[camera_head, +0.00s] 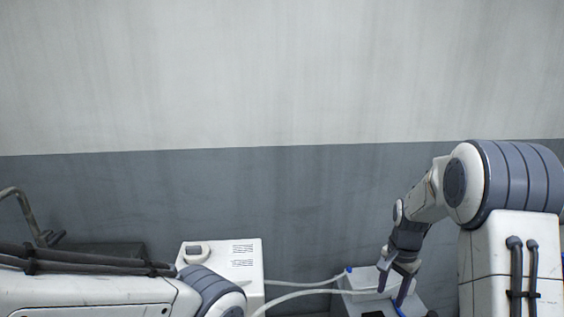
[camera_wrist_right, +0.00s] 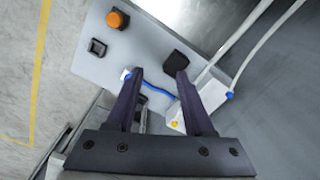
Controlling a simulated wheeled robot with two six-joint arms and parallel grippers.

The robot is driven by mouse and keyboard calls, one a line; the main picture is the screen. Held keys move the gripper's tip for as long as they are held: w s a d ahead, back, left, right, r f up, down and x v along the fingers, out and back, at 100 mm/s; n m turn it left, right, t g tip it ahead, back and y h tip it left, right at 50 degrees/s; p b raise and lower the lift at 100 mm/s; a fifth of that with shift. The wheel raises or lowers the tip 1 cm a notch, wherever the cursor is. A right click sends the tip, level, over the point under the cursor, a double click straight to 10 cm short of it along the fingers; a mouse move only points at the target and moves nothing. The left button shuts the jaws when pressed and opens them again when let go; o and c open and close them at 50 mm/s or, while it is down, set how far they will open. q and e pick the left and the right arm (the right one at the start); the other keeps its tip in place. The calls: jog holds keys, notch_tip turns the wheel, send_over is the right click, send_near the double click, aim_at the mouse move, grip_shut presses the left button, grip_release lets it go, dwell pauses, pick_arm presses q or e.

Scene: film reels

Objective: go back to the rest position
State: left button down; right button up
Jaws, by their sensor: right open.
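My right gripper (camera_head: 392,290) points down over a white device (camera_head: 357,281) at the lower right of the head view. In the right wrist view the gripper (camera_wrist_right: 160,72) has its two dark fingers apart, with no object held between them. A blue cable (camera_wrist_right: 158,90) shows in the gap between the fingers, over or behind which I see a light grey panel (camera_wrist_right: 140,52). My left arm comes in at the lower left of the head view, and its gripper is out of the frame. No film reel can be made out.
A white box (camera_head: 249,262) with a knob stands left of centre. Pale tubes (camera_head: 310,285) run toward the white device. The panel carries an orange button (camera_wrist_right: 117,18), a black switch (camera_wrist_right: 97,47) and a black block (camera_wrist_right: 182,62). A bare wall (camera_head: 280,80) fills the background.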

jog(key=s+a+r+n+p, duration=0.1)
jog(key=s+a+r+n, duration=0.25)
jog(key=a, duration=0.25)
jog(key=s+a+r+n, duration=0.2)
jog(key=a+r, duration=0.2)
jog(key=a, duration=0.2)
jog(key=s+a+r+n+p, duration=0.2)
jog(key=s+a+n, duration=0.3)
jog(key=s, duration=0.6)
jog(key=s+a+r+n+p, duration=0.1)
jog(key=s+a+r+n, duration=0.3)
jog(key=s, duration=0.7)
jog(key=a+n, duration=0.2)
jog(key=n, duration=0.2)
jog(key=shift+s+a+r+y+p, duration=0.2)
jog(key=shift+s+y+p, duration=0.05)
jog(key=shift+y+p, duration=0.15)
